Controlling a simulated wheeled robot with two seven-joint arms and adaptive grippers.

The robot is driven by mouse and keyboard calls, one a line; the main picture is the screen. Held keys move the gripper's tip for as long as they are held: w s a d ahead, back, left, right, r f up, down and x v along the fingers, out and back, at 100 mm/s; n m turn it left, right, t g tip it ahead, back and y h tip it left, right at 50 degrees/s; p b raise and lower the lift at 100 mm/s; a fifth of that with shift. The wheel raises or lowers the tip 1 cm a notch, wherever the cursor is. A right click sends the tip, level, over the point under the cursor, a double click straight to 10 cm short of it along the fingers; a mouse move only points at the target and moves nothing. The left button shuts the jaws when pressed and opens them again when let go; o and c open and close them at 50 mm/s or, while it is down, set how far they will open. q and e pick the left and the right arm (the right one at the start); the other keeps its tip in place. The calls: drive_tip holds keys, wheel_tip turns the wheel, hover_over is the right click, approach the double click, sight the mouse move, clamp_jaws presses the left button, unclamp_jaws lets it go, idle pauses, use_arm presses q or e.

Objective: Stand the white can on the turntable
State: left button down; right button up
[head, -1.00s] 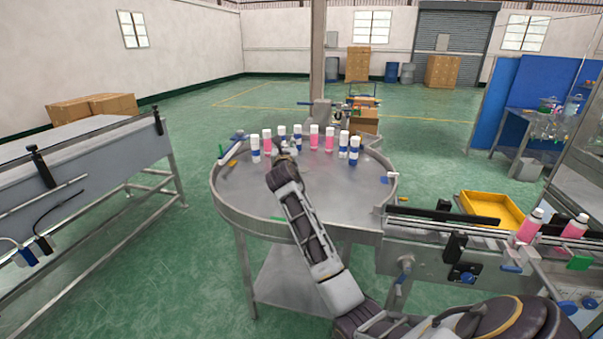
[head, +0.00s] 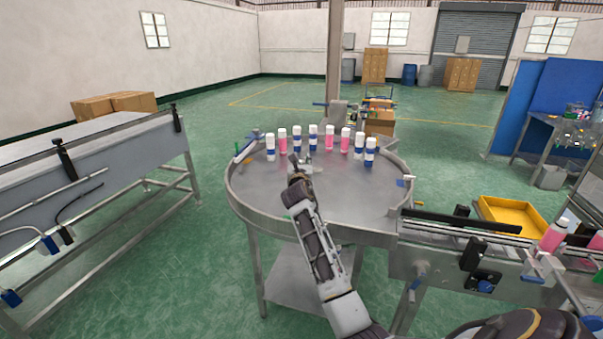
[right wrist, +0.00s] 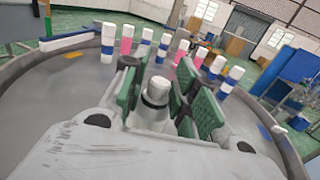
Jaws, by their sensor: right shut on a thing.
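The round steel turntable (head: 350,205) stands ahead of me. My right gripper (head: 299,167) reaches over it from the near side, just in front of a row of cans. In the right wrist view, the green-padded fingers (right wrist: 157,98) are shut on a white can (right wrist: 157,90) with a rounded top. Its lower part is hidden by the gripper, so I cannot tell whether its base touches the turntable. The held can is hardly distinguishable in the head view. My left gripper is not in view.
Several white-and-blue cans (head: 370,152) and pink cans (head: 329,138) stand along the turntable's far side. A conveyor (head: 460,238) with pink cans adjoins at right, near a yellow tray (head: 510,215). The turntable's near and right areas are clear.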

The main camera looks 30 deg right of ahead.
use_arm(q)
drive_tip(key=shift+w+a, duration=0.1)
use_arm(e)
drive_tip(key=shift+f, duration=1.7)
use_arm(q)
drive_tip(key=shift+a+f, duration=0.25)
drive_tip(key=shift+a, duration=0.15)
use_arm(e)
drive_tip(key=shift+f, duration=0.15)
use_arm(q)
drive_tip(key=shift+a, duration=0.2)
use_arm(e)
drive_tip(key=shift+f, duration=0.1)
drive_tip(key=o, duration=1)
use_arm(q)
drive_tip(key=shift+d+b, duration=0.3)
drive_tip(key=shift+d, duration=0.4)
use_arm(e)
drive_tip(key=v, duration=1.2)
